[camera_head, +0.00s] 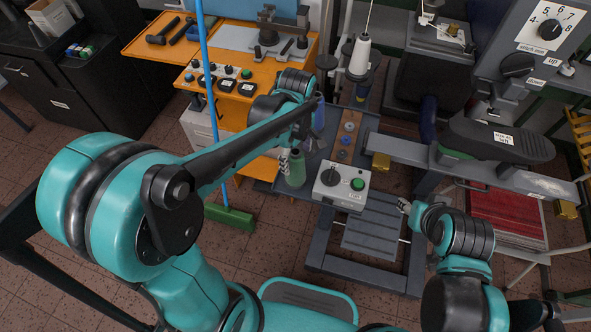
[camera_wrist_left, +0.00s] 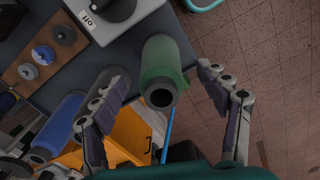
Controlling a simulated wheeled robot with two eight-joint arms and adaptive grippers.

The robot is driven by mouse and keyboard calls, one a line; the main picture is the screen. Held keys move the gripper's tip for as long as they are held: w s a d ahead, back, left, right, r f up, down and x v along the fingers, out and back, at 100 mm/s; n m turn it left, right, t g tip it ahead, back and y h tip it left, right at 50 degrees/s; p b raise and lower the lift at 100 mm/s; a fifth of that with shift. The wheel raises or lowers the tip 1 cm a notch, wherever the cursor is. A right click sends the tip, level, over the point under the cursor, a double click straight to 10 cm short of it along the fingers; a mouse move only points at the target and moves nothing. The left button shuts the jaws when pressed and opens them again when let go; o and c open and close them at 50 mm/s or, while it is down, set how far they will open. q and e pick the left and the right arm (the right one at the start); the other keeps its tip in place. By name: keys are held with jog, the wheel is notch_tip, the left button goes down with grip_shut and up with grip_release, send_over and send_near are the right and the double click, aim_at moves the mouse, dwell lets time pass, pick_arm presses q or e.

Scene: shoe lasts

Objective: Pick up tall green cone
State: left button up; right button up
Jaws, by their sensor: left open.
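The tall green cone (camera_head: 295,169) stands on the dark machine table, near its left edge in the head view. In the left wrist view the green cone (camera_wrist_left: 163,62) shows its dark open top between the two fingers. My left gripper (camera_wrist_left: 160,80) is open, with one finger on each side of the cone and a visible gap on the right. In the head view my left gripper (camera_head: 285,160) is mostly hidden by its arm. My right gripper (camera_head: 403,206) is small, right of the control box; its jaws cannot be made out.
A blue cone (camera_wrist_left: 60,122) stands close to the left finger. A control box (camera_head: 341,187) with a green button and a wooden strip (camera_head: 347,135) with bobbins share the table. An orange workbench (camera_head: 160,47) and a green broom (camera_head: 230,218) are at left.

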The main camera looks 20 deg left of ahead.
pick_arm(q)
notch_tip(320, 180, down, 5)
jog(key=shift+a+f+b, duration=0.1)
jog(key=shift+a+b, duration=0.05)
jog(key=shift+b, duration=0.95)
jog(key=shift+c, duration=0.6)
jog(key=c, duration=1.3)
jog(key=shift+r, duration=0.25)
